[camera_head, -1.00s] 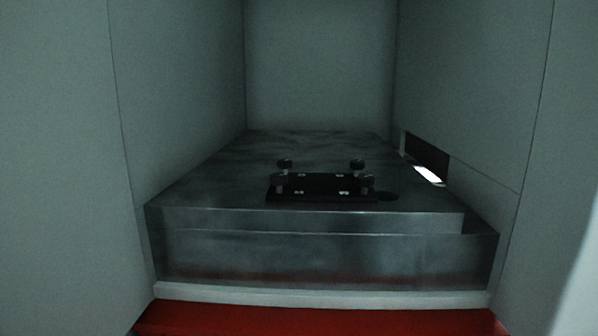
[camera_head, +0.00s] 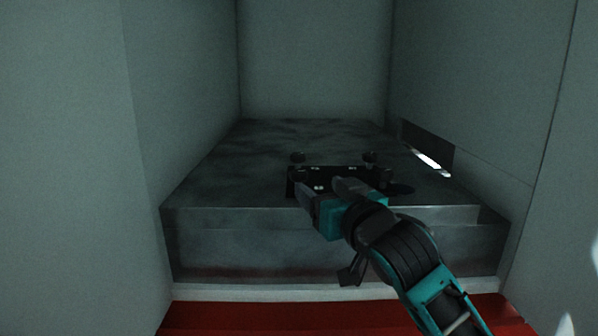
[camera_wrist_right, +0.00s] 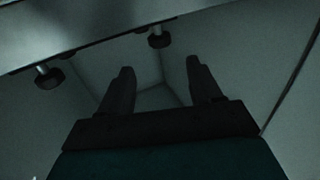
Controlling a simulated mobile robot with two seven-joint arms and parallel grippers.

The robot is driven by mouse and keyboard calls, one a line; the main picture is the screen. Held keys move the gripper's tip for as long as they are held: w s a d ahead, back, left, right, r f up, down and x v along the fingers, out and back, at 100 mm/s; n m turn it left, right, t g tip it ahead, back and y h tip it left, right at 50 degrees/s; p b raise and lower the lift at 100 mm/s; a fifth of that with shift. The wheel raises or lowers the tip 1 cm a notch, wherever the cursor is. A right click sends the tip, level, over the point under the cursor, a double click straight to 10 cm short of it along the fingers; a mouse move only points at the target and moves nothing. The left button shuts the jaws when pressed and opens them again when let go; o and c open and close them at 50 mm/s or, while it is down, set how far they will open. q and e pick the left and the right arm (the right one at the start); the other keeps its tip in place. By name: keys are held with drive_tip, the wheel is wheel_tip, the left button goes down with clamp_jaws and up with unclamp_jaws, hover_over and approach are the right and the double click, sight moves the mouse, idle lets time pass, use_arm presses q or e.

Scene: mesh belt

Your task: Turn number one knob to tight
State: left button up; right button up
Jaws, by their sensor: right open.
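A black plate (camera_head: 334,171) lies on the grey metal block, with dark round knobs at its corners. The back left knob (camera_head: 297,158), back right knob (camera_head: 369,158) and front left knob (camera_head: 300,175) stand upright. A front right knob (camera_head: 386,175) shows beside my arm. I cannot read which is number one. My right gripper (camera_head: 321,186) is open at the plate's front edge, its fingers near the front left knob. My left gripper is not in view.
The metal block (camera_head: 220,190) fills the bay floor, with grey walls close on the left, right and back. A slot (camera_head: 428,150) opens in the right wall. A red strip (camera_head: 240,318) runs along the front. The block top left of the plate is clear.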

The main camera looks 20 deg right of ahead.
sight(302, 176)
drive_tip(key=w, duration=0.3)
drive_tip(key=w+a, duration=0.1)
drive_tip(key=w, duration=0.6)
drive_tip(key=shift+w+a+p, duration=0.15)
drive_tip(key=shift+w+p, duration=0.05)
drive_tip(key=shift+p, duration=0.15)
drive_tip(key=shift+f, duration=0.1)
drive_tip(key=c, duration=0.9)
